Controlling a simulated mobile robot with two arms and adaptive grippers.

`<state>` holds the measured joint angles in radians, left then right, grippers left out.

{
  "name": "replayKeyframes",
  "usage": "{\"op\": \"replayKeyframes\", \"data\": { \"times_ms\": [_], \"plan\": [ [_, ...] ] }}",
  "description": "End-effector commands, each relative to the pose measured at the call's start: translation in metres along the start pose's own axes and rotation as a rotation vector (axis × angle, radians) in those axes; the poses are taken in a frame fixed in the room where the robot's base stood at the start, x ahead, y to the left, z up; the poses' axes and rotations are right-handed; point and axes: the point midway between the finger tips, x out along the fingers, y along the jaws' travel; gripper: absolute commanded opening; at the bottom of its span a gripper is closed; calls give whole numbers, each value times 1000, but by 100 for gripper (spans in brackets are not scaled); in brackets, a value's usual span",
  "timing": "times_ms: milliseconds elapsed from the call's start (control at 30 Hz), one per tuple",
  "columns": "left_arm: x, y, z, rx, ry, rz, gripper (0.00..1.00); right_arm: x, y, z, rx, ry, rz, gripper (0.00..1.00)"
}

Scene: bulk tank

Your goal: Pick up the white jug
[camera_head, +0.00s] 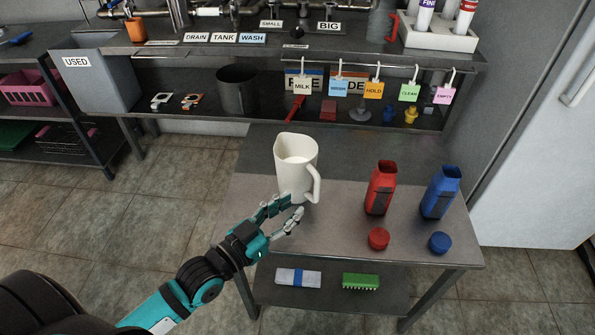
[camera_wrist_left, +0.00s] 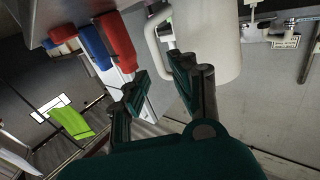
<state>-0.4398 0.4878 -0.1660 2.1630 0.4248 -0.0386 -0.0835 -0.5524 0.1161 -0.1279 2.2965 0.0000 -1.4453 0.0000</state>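The white jug (camera_head: 295,165) stands upright on the grey table, its handle on the right side and its spout at the upper left. My left gripper (camera_head: 288,210) is open at the near side of the jug, its fingers pointing toward the jug's lower part and handle. In the left wrist view the white jug (camera_wrist_left: 209,38) and its handle (camera_wrist_left: 152,38) are just beyond the fingers. The open left gripper (camera_wrist_left: 165,75) has nothing between its fingertips; I cannot tell whether a finger touches the jug. My right gripper is not in view.
A red bottle (camera_head: 380,188) and a blue bottle (camera_head: 440,192) stand right of the jug, with a red cap (camera_head: 378,239) and a blue cap (camera_head: 439,242) before them. A lower shelf holds a green brush (camera_head: 360,281). Table space left of the jug is clear.

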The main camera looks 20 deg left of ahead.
Motion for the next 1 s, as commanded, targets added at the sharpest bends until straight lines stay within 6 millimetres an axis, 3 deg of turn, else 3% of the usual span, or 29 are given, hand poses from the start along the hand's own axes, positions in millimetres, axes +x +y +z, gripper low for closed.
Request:
{"op": "replayKeyframes", "data": {
  "times_ms": [100, 367, 533, 633, 967, 1000],
  "plan": [
    [21, 0, 0, 0, 3, -1, 26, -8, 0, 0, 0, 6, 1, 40],
    [40, 1, 0, -1, 1, 0, 26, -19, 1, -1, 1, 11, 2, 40],
    [65, 4, 0, 0, 4, 0, 26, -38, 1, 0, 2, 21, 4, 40],
    [78, 4, 1, 0, 1, 0, 26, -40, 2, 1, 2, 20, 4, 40],
    [85, 4, 0, 1, -1, 1, 26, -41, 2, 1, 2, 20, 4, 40],
    [85, 4, 0, 1, -1, 1, 20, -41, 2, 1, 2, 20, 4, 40]
  ]
}}
